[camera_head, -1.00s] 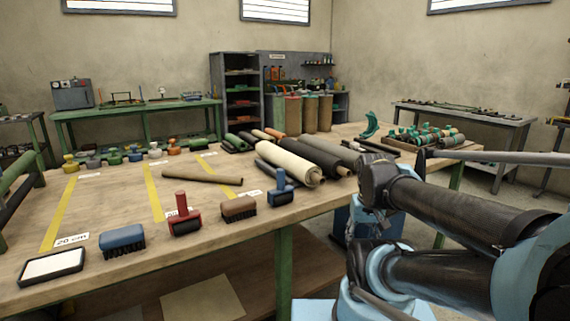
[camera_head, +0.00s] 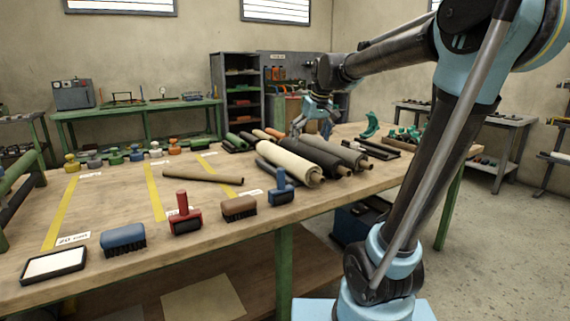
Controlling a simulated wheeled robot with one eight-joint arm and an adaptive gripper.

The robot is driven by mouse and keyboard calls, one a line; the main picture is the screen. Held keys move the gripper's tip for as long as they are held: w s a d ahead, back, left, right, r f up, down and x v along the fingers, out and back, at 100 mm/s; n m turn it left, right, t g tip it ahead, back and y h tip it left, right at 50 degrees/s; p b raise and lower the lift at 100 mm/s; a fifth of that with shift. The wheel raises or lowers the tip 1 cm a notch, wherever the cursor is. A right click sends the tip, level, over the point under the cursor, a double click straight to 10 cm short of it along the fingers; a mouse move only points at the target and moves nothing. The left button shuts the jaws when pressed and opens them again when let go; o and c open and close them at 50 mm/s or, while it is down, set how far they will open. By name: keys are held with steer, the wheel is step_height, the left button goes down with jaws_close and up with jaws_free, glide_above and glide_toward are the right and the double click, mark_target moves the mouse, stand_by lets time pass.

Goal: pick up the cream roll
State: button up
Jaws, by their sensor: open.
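The cream roll (camera_head: 288,161) lies on the wooden table among other rolls, right of the table's middle, with its near end toward the front edge. A dark grey roll (camera_head: 275,179) lies along its left side and a black roll (camera_head: 322,158) along its right. My gripper (camera_head: 297,132) is above and behind the rolls, pointing down, with its fingers apart and nothing seen between them. It appears near the far end of the cream roll; the exact gap cannot be told.
A thin brown roll (camera_head: 202,176) lies alone on the table (camera_head: 110,205). A blue-handled tool (camera_head: 281,188), a brown brush (camera_head: 239,208), a red roller (camera_head: 184,214) and a blue brush (camera_head: 123,238) stand along the front edge. Green tools (camera_head: 370,129) lie at the back right.

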steer(key=n, duration=0.1)
glide_toward(287, 151)
step_height(287, 151, up, 3)
steer(key=s+d, duration=0.1)
steer(key=s, duration=0.2)
steer(key=shift+y, duration=0.3)
steer(key=x, duration=1.2)
steer(key=shift+w, duration=0.45)
steer(key=x, duration=0.4)
steer(key=shift+w+d, duration=0.2)
steer(key=shift+w, duration=0.2)
steer(key=shift+w+a+f, duration=0.15)
steer(key=shift+w+f, duration=0.05)
steer(key=shift+f, duration=0.35)
steer(key=c, duration=2.2)
steer(key=shift+r, duration=0.1)
